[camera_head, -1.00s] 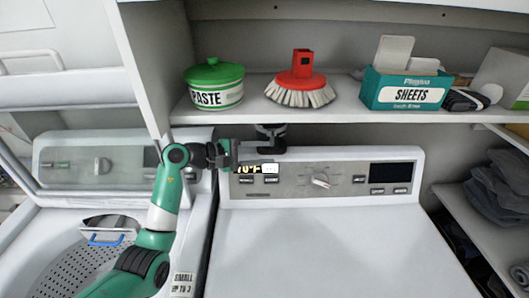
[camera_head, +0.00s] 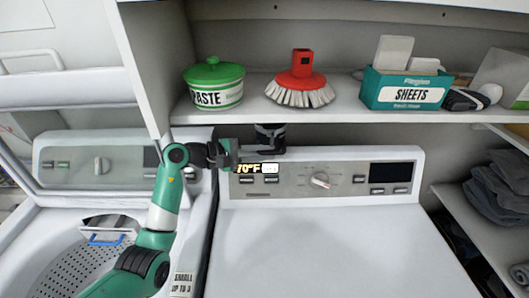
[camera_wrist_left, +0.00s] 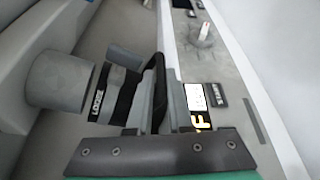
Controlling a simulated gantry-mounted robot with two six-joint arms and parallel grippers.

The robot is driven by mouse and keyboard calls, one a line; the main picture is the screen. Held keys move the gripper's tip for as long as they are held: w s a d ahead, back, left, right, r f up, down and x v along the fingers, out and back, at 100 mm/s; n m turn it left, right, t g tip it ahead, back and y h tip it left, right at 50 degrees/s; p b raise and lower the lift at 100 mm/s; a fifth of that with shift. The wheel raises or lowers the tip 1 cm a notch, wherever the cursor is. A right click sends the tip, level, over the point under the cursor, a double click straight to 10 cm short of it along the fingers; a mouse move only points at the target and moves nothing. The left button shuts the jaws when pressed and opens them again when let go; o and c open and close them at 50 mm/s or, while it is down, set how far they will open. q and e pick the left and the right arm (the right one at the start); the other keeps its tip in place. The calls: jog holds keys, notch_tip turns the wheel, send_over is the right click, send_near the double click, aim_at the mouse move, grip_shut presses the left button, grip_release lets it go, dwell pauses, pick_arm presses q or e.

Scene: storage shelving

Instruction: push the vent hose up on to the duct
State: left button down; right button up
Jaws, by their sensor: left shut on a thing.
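My left gripper (camera_head: 262,155) reaches in behind the washer's control panel and is shut on the dark vent hose (camera_head: 270,140), just under the shelf. In the left wrist view, a banded black-and-grey collar with a lettered strip (camera_wrist_left: 97,92) lies beside the gripper fingers. The fingers hide part of the hose. My right gripper is not in view.
The control panel (camera_head: 330,178) stands close in front of the gripper. The shelf (camera_head: 345,114) above holds a paste tub (camera_head: 214,97), a red brush (camera_head: 301,72) and a sheets box (camera_head: 405,92). An open washer (camera_head: 60,225) is at left.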

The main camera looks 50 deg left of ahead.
aim_at(264, 143)
pick_arm(q)
jog(key=shift+r, duration=0.1)
dwell(0.7)
jog(key=shift+r+p, duration=0.9)
jog(key=shift+r, duration=0.6)
jog(key=shift+f, duration=0.1)
jog(key=c, duration=0.9)
grip_release()
jog(key=shift+a, duration=0.1)
jog(key=v, duration=1.1)
jog(key=shift+s+b, duration=0.3)
jog(key=shift+b, duration=0.1)
